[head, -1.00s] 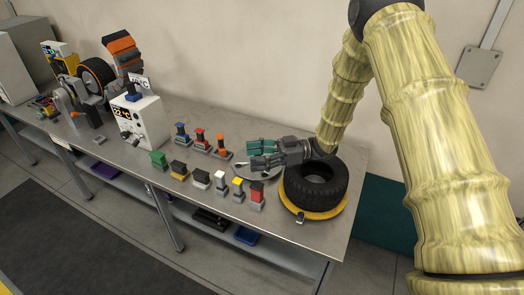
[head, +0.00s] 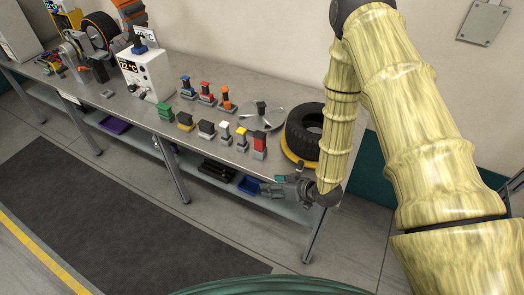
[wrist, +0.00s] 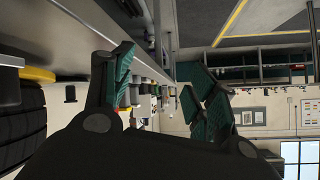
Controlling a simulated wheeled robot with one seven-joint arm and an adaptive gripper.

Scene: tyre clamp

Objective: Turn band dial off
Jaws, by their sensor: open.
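My gripper (head: 264,187) is open and empty at the bench's front edge, far to the right of the box. In the wrist view my gripper's fingers (wrist: 155,88) are spread apart, with nothing held between them.
A black tyre (head: 304,126) sits on a yellow ring (head: 292,158) at the bench's right end, behind my arm. Several coloured blocks stand between it and the box, including a red one (head: 260,143). A round metal plate (head: 262,116) lies behind them. The floor in front is clear.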

